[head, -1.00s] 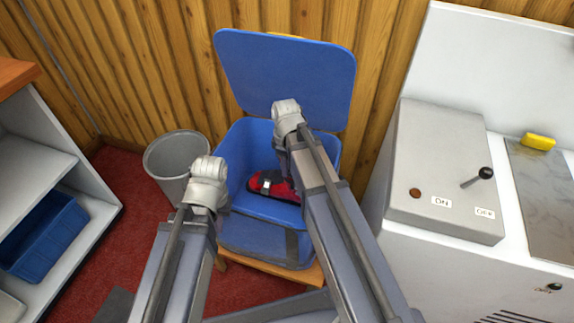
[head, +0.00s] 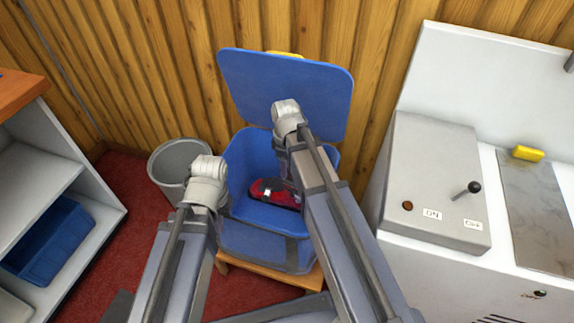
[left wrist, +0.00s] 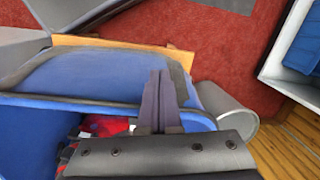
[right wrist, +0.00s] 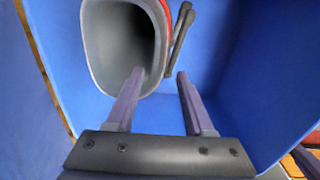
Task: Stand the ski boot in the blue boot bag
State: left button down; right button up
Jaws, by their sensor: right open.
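The blue boot bag (head: 262,252) stands open, its blue flap (head: 285,95) raised at the back. The red and black ski boot (head: 268,191) is inside the bag, partly hidden by my right arm in the head view. In the right wrist view, its grey cuff (right wrist: 97,65) shows its dark opening towards the camera. My right gripper (right wrist: 158,75) is open inside the bag, fingers apart and nothing between them, near the cuff. My left gripper (left wrist: 160,72) is shut at the bag's rim, with its fingers together over the bag's outer side. I see nothing held in it.
The bag rests on a low wooden stand (head: 313,278). A grey bin (head: 166,163) is close at its left. A shelf unit (head: 92,183) with a blue tray (head: 50,242) stands further left. A white machine with a grey switch box (head: 432,160) stands at the right.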

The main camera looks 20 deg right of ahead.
jog(key=r+p, duration=0.6)
jog(key=r, duration=0.1)
jog(key=shift+s+a+r, duration=0.1)
jog(key=shift+s+r, duration=0.1)
